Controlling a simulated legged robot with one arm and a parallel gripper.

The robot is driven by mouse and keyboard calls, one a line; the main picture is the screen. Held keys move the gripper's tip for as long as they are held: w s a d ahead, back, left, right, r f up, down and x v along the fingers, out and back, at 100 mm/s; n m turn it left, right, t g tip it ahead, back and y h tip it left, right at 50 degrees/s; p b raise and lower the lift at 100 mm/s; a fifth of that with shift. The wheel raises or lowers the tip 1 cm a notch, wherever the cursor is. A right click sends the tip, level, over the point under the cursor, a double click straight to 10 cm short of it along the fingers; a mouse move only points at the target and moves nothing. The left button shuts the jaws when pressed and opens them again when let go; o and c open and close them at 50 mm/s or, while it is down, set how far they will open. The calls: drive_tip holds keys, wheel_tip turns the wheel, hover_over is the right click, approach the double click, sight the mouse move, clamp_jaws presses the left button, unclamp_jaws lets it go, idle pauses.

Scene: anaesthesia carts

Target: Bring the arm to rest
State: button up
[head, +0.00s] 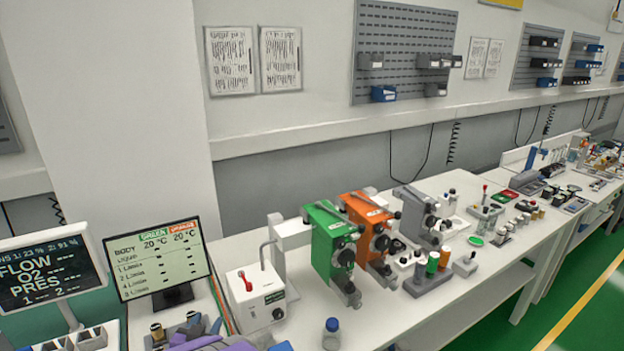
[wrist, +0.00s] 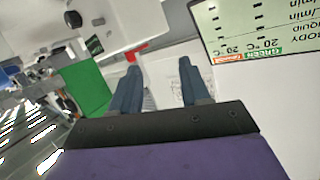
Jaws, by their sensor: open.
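In the wrist view my gripper (wrist: 160,70) is open, with its two blue-grey fingers apart and no object held between them. A purple part of my arm shows at the bottom edge of the head view, low in front of the monitor. The wrist picture appears upside down. Beyond the fingers are a red lever (wrist: 137,53) and the green vaporizer (wrist: 86,87). The monitor (wrist: 258,28) is at the upper right there. I cannot tell how far the fingertips are from these things.
In the head view the monitor (head: 160,258) stands left of a white box (head: 255,297) with a red lever. The green vaporizer (head: 329,250), an orange vaporizer (head: 368,236) and a grey one (head: 416,217) stand rightward. A blue-capped bottle (head: 332,335) is near the front.

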drive_tip(key=s+d+r+n+g+y, duration=0.2)
drive_tip(key=d+r+g+y, duration=0.15)
drive_tip(key=r, duration=0.25)
drive_tip(key=s+d+r+n+g+y, duration=0.2)
drive_tip(key=d+r+g+y, duration=0.15)
drive_tip(key=r, duration=0.25)
drive_tip(key=s+d+m+g+h, duration=0.2)
drive_tip(key=s+d+g+h, duration=0.5)
drive_tip(key=s+d, duration=2.6)
drive_tip(key=d+g, duration=0.2)
drive_tip(key=shift+f+g, duration=0.2)
drive_tip(key=shift+g, duration=0.2)
